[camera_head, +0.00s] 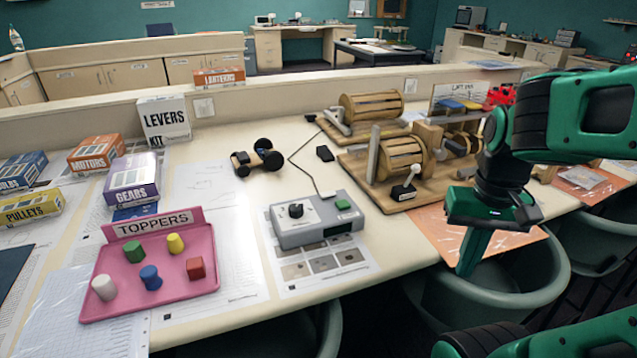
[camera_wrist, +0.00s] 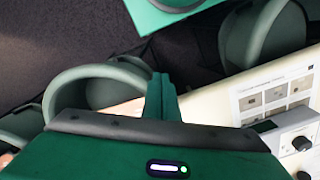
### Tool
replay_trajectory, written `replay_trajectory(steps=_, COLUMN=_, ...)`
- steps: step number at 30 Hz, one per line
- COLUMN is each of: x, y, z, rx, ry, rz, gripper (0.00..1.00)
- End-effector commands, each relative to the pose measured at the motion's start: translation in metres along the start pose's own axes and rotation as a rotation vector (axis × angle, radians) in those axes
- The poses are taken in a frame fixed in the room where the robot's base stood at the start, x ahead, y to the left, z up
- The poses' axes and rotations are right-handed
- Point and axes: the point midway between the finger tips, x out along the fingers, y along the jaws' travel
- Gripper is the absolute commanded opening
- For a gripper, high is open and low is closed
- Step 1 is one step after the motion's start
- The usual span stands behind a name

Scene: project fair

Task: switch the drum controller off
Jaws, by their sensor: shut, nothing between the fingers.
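A grey control box (camera_head: 322,232) with a black dial knob (camera_head: 296,210) and a green button (camera_head: 343,205) sits mid-table in the head view. Part of the box, with a round knob, shows at the right edge of the wrist view (camera_wrist: 293,140). A second drum unit (camera_head: 370,105) stands further back. I see no label telling which is the drum controller. My gripper (camera_head: 468,268) is shut and empty, pointing down at the table's front edge, right of the box and touching neither.
A pink tray (camera_head: 100,290) labelled TOPPERS holds several coloured pegs at left. Kit boxes (camera_head: 132,178) stand behind it. A thin black cable runs from the grey box toward the back. Green chairs (camera_head: 490,295) are close below my gripper, along the table's front.

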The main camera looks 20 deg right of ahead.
Motion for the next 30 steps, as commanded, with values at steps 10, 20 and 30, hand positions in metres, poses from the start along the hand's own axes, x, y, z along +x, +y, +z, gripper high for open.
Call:
replay_trajectory(steps=10, x=-0.074, y=-0.072, z=-0.082, rx=-0.167, ry=0.032, rz=0.037, gripper=0.0)
replay_trajectory(steps=20, x=-0.143, y=-0.232, z=-0.157, rx=-0.44, ry=0.031, rz=0.029, gripper=0.0)
replay_trajectory(steps=30, x=-0.164, y=-0.303, z=-0.169, rx=-0.551, ry=0.021, rz=0.003, gripper=0.0)
